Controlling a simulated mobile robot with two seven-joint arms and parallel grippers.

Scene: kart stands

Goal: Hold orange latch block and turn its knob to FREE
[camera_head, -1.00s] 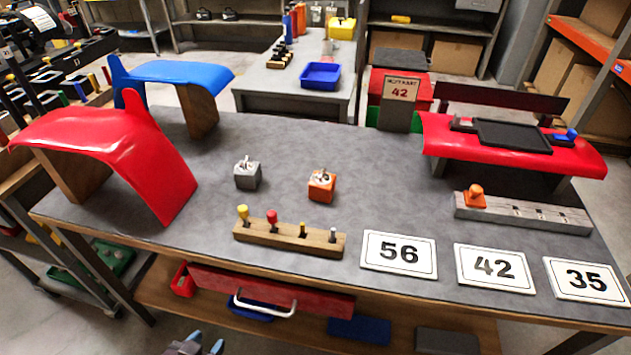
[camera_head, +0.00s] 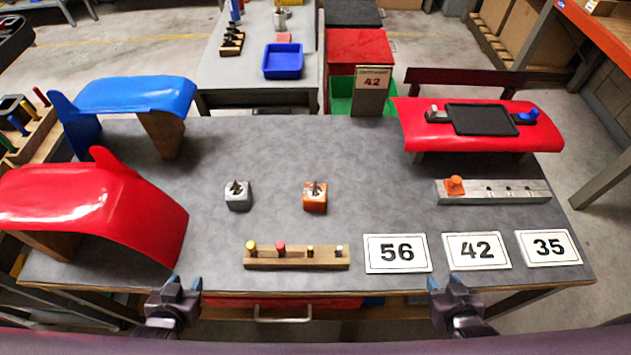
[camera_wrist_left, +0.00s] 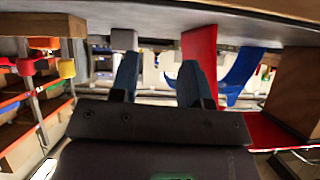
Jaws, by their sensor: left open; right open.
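The orange latch block (camera_head: 315,197) stands on the grey table, right of a similar grey block (camera_head: 238,196). A dark knob with a pointer sits on its light top face; the lettering is too small to read. My left gripper (camera_head: 174,289) is open and empty at the table's front edge, left of and nearer than the orange block. Its two blue fingers show apart in the left wrist view (camera_wrist_left: 158,78). My right gripper (camera_head: 452,288) is open and empty at the front edge, below the number cards. Neither gripper touches a block.
A wooden peg strip (camera_head: 297,262) lies in front of the blocks. Number cards (camera_head: 397,253) lie front right. Red (camera_head: 90,205) and blue (camera_head: 130,97) curved panels stand left. A grey rail (camera_head: 492,192) with an orange knob and a red stand (camera_head: 480,141) are right.

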